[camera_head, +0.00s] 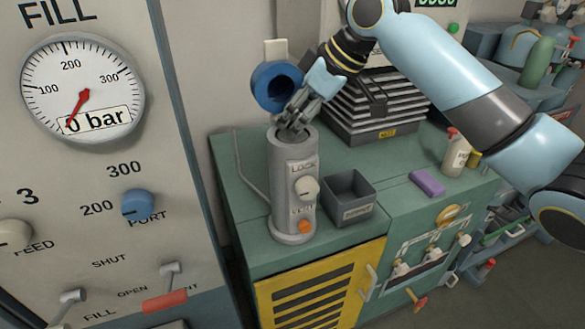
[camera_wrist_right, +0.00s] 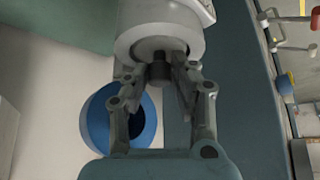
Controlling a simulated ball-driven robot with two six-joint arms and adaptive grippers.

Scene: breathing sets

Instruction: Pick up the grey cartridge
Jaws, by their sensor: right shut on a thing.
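The grey cartridge (camera_wrist_right: 158,72) shows in the right wrist view only as a short dark grey stub in the open top of a light grey upright cylinder (camera_wrist_right: 160,22). The rest of it is hidden inside. In the head view this cylinder (camera_head: 284,190) stands on the green bench, with a cream knob and an orange button on its front. My right gripper (camera_head: 293,124) points down into its top, and its fingers hide the cartridge there. In the right wrist view its fingers (camera_wrist_right: 159,78) are shut on the stub from both sides. My left gripper is not in view.
A blue ring-shaped holder (camera_head: 277,86) is on the wall just behind my gripper. A dark open box (camera_head: 349,197), a purple block (camera_head: 427,183) and a white bottle (camera_head: 456,155) are on the bench (camera_head: 385,160). A slatted dark unit (camera_head: 375,110) stands behind. The gauge panel (camera_head: 85,190) is at left.

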